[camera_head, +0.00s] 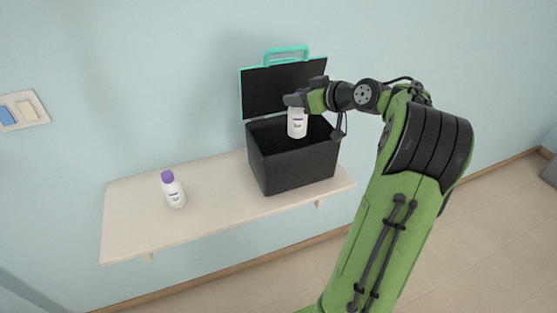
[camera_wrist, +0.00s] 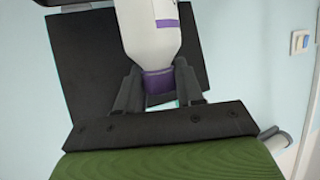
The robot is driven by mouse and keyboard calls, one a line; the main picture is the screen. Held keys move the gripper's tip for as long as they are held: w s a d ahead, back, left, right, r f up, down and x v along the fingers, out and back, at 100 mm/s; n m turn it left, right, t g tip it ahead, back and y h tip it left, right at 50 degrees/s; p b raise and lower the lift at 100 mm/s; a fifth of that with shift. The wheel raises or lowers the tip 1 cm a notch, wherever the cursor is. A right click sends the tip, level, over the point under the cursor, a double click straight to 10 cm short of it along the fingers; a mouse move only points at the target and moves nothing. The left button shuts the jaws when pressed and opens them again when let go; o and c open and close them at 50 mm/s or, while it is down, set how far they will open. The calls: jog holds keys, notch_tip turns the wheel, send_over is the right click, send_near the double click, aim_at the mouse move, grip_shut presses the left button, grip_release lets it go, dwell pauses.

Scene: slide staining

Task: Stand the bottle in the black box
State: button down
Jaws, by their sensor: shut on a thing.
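A white bottle (camera_head: 297,123) hangs from my gripper (camera_head: 295,101) over the open top of the black box (camera_head: 300,168). In the wrist view the bottle (camera_wrist: 150,35) is gripped around its purple cap (camera_wrist: 158,84) by the two fingers of my gripper (camera_wrist: 158,82). The bottle looks roughly upright in the head view. Its lower end shows against the box's dark opening; I cannot tell how far it is above the floor of the box. The box's lid (camera_head: 283,86), with a teal edge and handle, stands open at the back.
A second white bottle with a purple cap (camera_head: 173,190) stands on the wall shelf (camera_head: 135,222) to the left of the box. The shelf is clear between them. A switch panel (camera_head: 23,110) is on the wall at far left.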

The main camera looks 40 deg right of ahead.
aim_at(304, 134)
jog(key=shift+w+f, duration=0.25)
jog(key=f, duration=0.3)
jog(key=f+b, duration=0.1)
jog(key=f, duration=0.2)
jog(key=f+b, duration=0.1)
jog(key=f, duration=0.2)
jog(key=shift+s+f, duration=0.2)
jog(key=shift+s, duration=0.05)
jog(key=shift+f+b, duration=0.45)
jog(key=shift+b, duration=0.15)
jog(key=shift+f, duration=0.15)
jog(key=c, duration=0.7)
grip_release()
